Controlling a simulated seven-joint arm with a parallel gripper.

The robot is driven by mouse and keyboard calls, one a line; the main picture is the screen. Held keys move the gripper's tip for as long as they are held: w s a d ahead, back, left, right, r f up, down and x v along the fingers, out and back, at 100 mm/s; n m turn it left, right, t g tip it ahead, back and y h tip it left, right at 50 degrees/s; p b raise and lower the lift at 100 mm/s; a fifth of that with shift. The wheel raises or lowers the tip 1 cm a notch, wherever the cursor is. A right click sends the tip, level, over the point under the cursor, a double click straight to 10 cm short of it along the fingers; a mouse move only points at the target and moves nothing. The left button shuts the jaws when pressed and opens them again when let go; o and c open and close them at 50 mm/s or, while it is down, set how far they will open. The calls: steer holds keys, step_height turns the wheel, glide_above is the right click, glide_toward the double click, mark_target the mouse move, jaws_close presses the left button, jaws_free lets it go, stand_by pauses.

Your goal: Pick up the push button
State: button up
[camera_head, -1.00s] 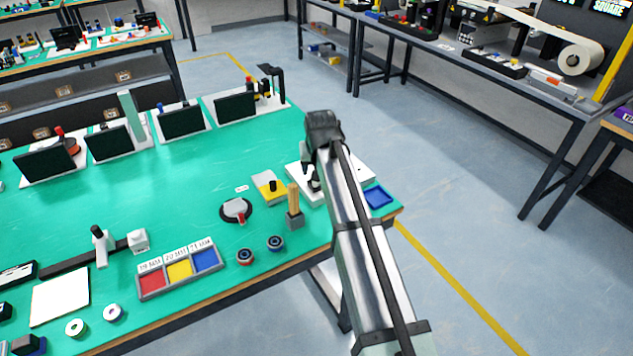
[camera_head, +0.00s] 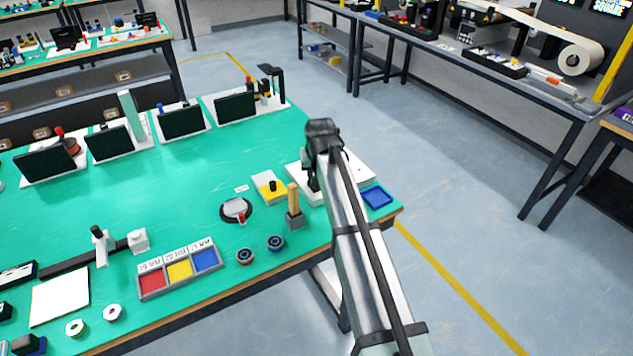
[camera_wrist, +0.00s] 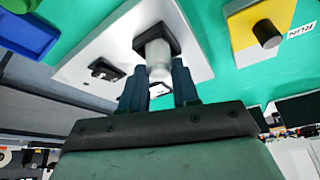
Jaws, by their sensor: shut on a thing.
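The push button (camera_wrist: 158,52), a pale cylinder with a black square collar, is between my gripper's (camera_wrist: 160,72) two dark fingers in the wrist view. The fingers are shut on it. Its collar is at or very near the white panel (camera_wrist: 93,42); I cannot tell if they touch. In the head view my gripper (camera_head: 313,182) is over the white panel (camera_head: 352,184) at the table's right end. My arm hides part of the panel there, and the button cannot be made out.
A black rocker-like part (camera_wrist: 106,69) sits on the panel. A yellow and grey block with a black knob (camera_head: 271,188) stands to the left, near a wooden post in a grey holder (camera_head: 294,212). A blue tray (camera_head: 377,197) lies right, by the table edge.

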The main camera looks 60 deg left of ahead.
jaws_close()
step_height(320, 180, up, 9)
steer(key=shift+f, duration=0.1)
glide_above(376, 199)
steer(key=shift+f, duration=5.8)
steer(key=shift+f, duration=0.15)
